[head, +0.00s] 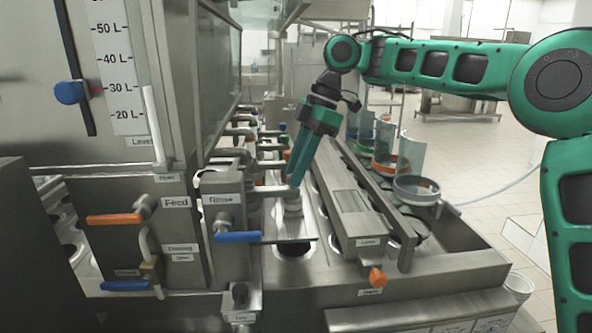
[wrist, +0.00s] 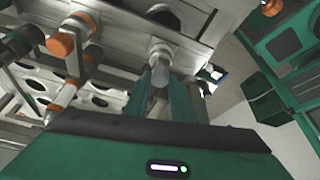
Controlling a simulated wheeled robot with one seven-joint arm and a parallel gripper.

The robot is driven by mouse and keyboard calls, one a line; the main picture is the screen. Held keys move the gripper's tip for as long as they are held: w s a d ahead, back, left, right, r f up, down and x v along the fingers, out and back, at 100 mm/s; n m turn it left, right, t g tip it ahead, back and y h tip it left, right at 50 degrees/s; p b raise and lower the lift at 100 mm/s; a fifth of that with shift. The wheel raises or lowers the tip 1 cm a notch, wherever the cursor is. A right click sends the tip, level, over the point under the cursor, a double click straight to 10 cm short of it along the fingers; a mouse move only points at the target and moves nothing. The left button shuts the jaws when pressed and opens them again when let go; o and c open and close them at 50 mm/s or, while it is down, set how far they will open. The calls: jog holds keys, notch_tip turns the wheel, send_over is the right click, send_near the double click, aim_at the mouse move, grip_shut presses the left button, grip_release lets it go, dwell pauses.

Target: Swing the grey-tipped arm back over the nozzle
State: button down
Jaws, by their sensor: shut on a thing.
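The grey-tipped arm (head: 268,191) is the nearest of a row of short metal arms on the filler, in the middle of the head view. In the wrist view the grey tip (wrist: 160,74) shows between the two green fingers.
Other arms with orange tips (wrist: 60,44) lie close by in the wrist view. A blue-handled valve (head: 238,237) sits in front. A long metal rail (head: 352,205) runs to the right, with clear cups (head: 411,160) beyond. The tall cabinet (head: 150,90) stands at left.

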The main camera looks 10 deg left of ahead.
jog(key=c, duration=1.5)
grip_release()
jog(key=shift+w+r, duration=0.1)
jog(key=shift+w, duration=0.15)
jog(key=shift+s, duration=0.1)
jog(key=shift+v, duration=5.4)
